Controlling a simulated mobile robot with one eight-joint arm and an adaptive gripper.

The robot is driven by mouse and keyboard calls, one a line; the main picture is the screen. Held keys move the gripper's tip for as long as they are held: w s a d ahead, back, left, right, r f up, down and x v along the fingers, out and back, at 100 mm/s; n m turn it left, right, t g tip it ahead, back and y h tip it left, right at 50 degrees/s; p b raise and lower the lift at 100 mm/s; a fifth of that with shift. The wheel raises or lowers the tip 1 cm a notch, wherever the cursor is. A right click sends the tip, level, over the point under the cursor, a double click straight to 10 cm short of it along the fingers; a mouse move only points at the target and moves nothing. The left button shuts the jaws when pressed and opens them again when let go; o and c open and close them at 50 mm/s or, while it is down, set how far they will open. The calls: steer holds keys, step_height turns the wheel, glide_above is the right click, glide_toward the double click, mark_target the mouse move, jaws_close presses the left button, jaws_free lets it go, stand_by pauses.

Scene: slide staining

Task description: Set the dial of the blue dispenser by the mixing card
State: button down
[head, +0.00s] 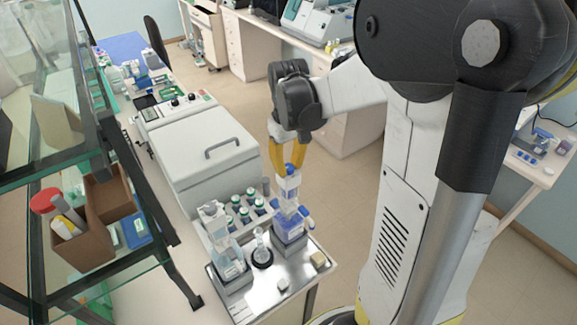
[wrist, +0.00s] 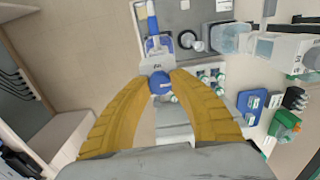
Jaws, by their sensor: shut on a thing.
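The blue dispenser (head: 290,228) stands on the metal tray at the near end of the bench, with a blue base and a pale upper part topped in blue. My gripper (head: 283,150) reaches down from above, its yellow fingers closed on either side of the dispenser's top. In the wrist view, my gripper (wrist: 162,76) has its fingertips against a round blue dial (wrist: 160,84) on the dispenser. The dial's markings are too small to read. I cannot make out the mixing card for certain.
A clear dispenser (head: 226,258) stands left of the blue one on the metal tray (head: 262,296). A small flask (head: 262,246) sits between them. Green-capped bottles (head: 245,212) stand close behind. A large white machine (head: 205,148) is farther back, and glass shelving is at left.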

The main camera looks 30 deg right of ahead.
mark_target(288, 166)
steer(key=c, duration=1.1)
jaws_free()
steer(key=shift+c, duration=0.2)
steer(key=shift+r, duration=0.1)
step_height(288, 166, up, 12)
steer(key=s+a+f+t+b, duration=0.2)
steer(key=s+a+f+b, duration=0.1)
steer(key=f+b, duration=0.5)
steer(key=s+a+f+t+b, duration=0.2)
steer(key=s+a+f+b, duration=0.2)
steer(key=f+b, duration=0.5)
steer(key=s+a+f+t+b, duration=0.3)
steer(key=a+f+b, duration=0.3)
steer(key=f+b, duration=0.3)
step_height(288, 166, down, 4)
steer(key=shift+s+a+r+m, duration=0.2)
steer(key=shift+s+m, duration=0.1)
steer(key=shift+s, duration=0.1)
